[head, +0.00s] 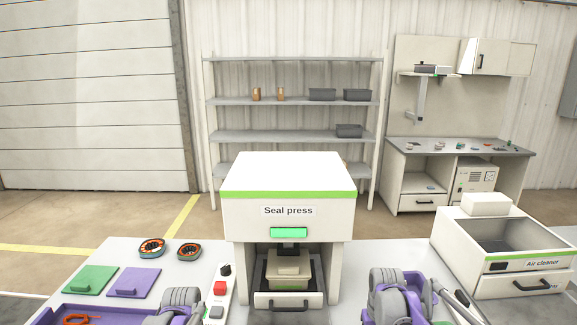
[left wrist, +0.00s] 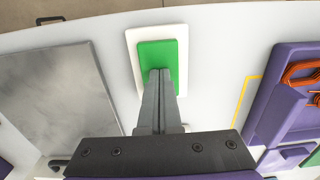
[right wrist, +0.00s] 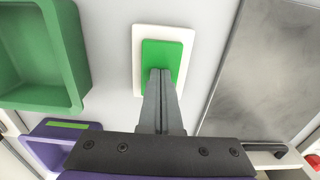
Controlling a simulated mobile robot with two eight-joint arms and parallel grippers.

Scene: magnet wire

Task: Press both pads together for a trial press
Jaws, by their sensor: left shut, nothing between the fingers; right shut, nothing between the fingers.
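A green pad (left wrist: 157,58) on a white base shows in the left wrist view. My left gripper (left wrist: 160,74) is shut and empty, with its fingertips over the near part of that pad. A second green pad (right wrist: 162,57) on a white base shows in the right wrist view. My right gripper (right wrist: 160,74) is shut and empty, with its fingertips over that pad. I cannot tell whether either gripper touches its pad. The seal press (head: 288,190) stands in the middle of the head view, with a beige container (head: 288,268) in its opening. Both pads are hidden in the head view.
A purple tray (left wrist: 262,112) with orange wire lies right of the left pad. A green bin (right wrist: 80,50) stands left of the right pad. Grey metal plates (left wrist: 62,95) (right wrist: 265,75) lie beside the pads. The air cleaner (head: 505,250) stands at the right.

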